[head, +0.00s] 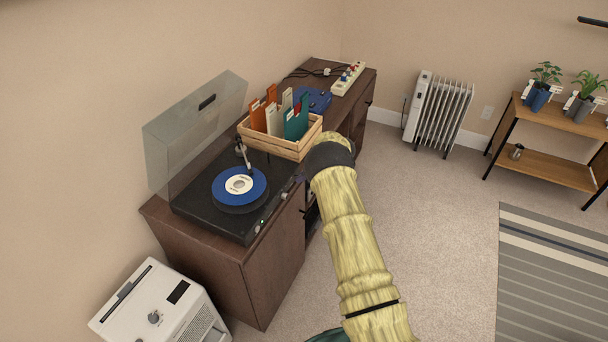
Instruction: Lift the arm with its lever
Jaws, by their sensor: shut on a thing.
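The record player (218,213) stands on a dark wooden cabinet, with its clear lid (190,128) raised. A blue record with a pale label (238,185) lies on its platter. The tone arm (244,155) reaches from the back of the deck to the record's far edge. I cannot tell whether its tip touches the record. The lever cannot be made out at this size. My arm rises from the bottom and ends in a dark joint right of the deck.
A wooden crate of record sleeves (283,147) stands close behind the deck. A white appliance (160,305) stands at front left.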

